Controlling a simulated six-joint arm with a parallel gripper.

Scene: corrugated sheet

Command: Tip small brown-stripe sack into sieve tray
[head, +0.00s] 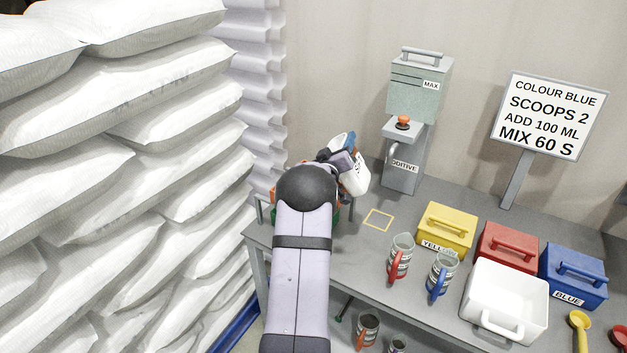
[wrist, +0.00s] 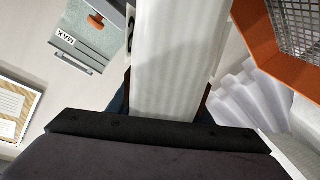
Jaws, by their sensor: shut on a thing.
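My gripper (head: 343,160) is shut on a white sack (head: 357,178) with dark print, held up above the back left of the bench. In the wrist view the sack (wrist: 172,60) fills the middle as a pale band and hides most of the fingers. A brown stripe cannot be made out clearly. The sieve tray's orange frame and wire mesh (wrist: 257,45) show at the upper right of the wrist view, apart from the sack. In the head view my arm hides most of the sieve tray; only orange bits show beside it.
A grey-green dispenser (head: 404,165) stands behind, right of my gripper. A yellow outlined square (head: 379,219) on the bench is bare. Measuring jugs (head: 400,255), yellow (head: 446,228), red (head: 508,247) and blue boxes (head: 573,275) and a white tub (head: 505,300) stand right. Stacked white sacks (head: 110,160) rise at left.

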